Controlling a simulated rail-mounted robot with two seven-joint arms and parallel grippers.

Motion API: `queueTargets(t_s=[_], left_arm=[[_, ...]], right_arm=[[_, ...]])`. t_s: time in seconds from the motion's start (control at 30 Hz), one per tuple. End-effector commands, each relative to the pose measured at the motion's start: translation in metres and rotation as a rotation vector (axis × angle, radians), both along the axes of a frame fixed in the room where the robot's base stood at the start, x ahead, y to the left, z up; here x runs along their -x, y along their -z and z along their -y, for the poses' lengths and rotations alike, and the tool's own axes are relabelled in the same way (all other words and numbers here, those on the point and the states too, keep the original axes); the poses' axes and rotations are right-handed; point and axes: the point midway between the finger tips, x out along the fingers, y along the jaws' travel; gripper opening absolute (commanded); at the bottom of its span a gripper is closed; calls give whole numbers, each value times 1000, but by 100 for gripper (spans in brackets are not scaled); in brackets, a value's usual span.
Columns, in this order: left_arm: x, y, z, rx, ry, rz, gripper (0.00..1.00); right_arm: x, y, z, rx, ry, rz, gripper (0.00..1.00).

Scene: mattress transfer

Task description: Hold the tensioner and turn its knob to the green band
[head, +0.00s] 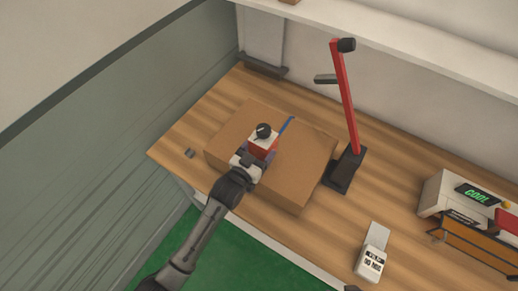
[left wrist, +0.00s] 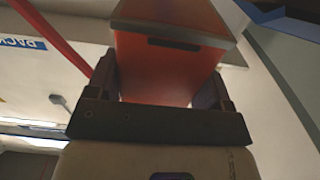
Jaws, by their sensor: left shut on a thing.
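The tensioner (head: 263,143) has a red and white body with a black knob (head: 264,130) on top. It is at the brown carton (head: 303,165), beside a blue strip (head: 286,125). My left gripper (head: 250,157) is shut on the tensioner body. In the left wrist view the red body (left wrist: 160,68) fills the space between the two dark fingers of my left gripper (left wrist: 160,90). I cannot make out a green band or the knob's setting. My right gripper does not show in either view.
A red lever (head: 345,95) on a black base (head: 344,168) stands right of the carton. A white handheld device (head: 371,262) lies near the front edge. A white machine with a "COOL" display (head: 478,194) stands at the right. The wooden table (head: 180,140) is mostly clear at the left.

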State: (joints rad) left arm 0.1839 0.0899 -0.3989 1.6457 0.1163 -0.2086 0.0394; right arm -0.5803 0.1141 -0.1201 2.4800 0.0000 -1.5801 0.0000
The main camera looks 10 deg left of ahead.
Motion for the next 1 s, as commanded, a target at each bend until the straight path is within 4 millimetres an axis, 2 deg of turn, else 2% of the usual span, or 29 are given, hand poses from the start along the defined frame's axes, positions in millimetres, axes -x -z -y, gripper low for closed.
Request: queueTargets(t_s=[1.0], left_arm=[[0, 25, 0, 2, 0, 6, 16]], right_arm=[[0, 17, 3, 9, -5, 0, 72]])
